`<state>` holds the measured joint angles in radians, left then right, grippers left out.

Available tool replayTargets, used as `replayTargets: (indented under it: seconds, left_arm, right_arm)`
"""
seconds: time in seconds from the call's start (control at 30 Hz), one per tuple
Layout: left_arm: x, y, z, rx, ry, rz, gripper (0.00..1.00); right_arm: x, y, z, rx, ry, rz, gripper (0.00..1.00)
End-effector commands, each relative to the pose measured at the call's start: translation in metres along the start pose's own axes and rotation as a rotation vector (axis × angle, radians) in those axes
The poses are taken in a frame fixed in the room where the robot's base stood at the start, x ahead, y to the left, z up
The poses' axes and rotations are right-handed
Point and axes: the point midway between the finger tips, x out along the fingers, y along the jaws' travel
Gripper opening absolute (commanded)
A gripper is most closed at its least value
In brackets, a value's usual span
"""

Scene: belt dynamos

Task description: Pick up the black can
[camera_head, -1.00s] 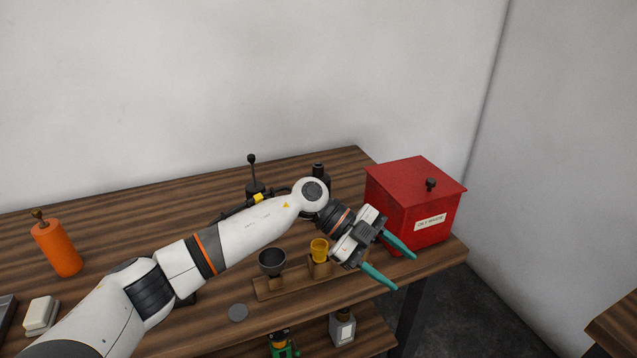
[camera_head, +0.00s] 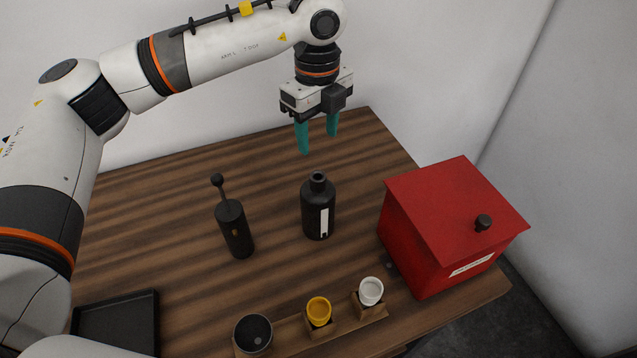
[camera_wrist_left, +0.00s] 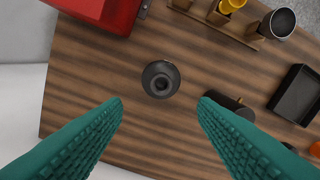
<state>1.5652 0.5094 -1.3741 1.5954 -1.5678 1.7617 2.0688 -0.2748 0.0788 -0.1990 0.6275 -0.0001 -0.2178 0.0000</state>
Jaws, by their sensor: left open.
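A black bottle-shaped can (camera_head: 318,210) with a narrow neck and a white label stands upright on the wooden table. It also shows from above in the left wrist view (camera_wrist_left: 161,79), centred just beyond the gap between the fingertips. A second black cylinder (camera_head: 235,228) with a thin, knob-topped stem stands to its left; it shows in the left wrist view (camera_wrist_left: 232,106) near the right finger. My left gripper (camera_head: 318,143) points down with teal fingers open and empty, above the bottle-shaped can and touching nothing. My right gripper is not in view.
A red lidded box (camera_head: 432,240) stands right of the cans. A wooden holder (camera_head: 290,328) in front has a yellow cup (camera_head: 319,311), a white cup (camera_head: 371,291) and a dark cup (camera_head: 253,334). A black tray (camera_head: 118,322) lies front left. The table behind the cans is clear.

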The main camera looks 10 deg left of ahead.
Motion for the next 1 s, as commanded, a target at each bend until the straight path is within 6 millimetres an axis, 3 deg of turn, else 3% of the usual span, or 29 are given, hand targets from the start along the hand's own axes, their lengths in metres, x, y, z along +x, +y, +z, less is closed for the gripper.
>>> replayTargets:
  seconds: [0.1, 0.27, 0.53, 0.7, 0.83, 1.0]
  left_arm:
    - [0.013, -0.002, -0.001, -0.005, 0.008, -0.007, 0.53]
    - [0.041, -0.002, -0.001, -0.003, 0.005, -0.006, 0.53]
    - [0.066, -0.001, -0.001, -0.003, 0.005, -0.003, 0.53]
    - [0.087, 0.000, -0.001, -0.004, 0.004, -0.007, 0.53]
    - [0.107, 0.000, -0.001, -0.004, 0.004, -0.004, 0.53]
    - [0.117, 0.001, -0.002, -0.003, 0.004, -0.001, 0.53]
  right_arm:
    - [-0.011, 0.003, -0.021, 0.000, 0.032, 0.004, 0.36]
    - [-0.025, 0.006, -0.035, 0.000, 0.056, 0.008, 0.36]
    - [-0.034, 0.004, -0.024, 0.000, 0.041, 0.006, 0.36]
    - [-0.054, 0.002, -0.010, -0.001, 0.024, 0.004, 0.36]
    - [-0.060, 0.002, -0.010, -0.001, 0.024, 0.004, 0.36]
    - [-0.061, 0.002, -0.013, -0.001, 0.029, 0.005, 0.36]
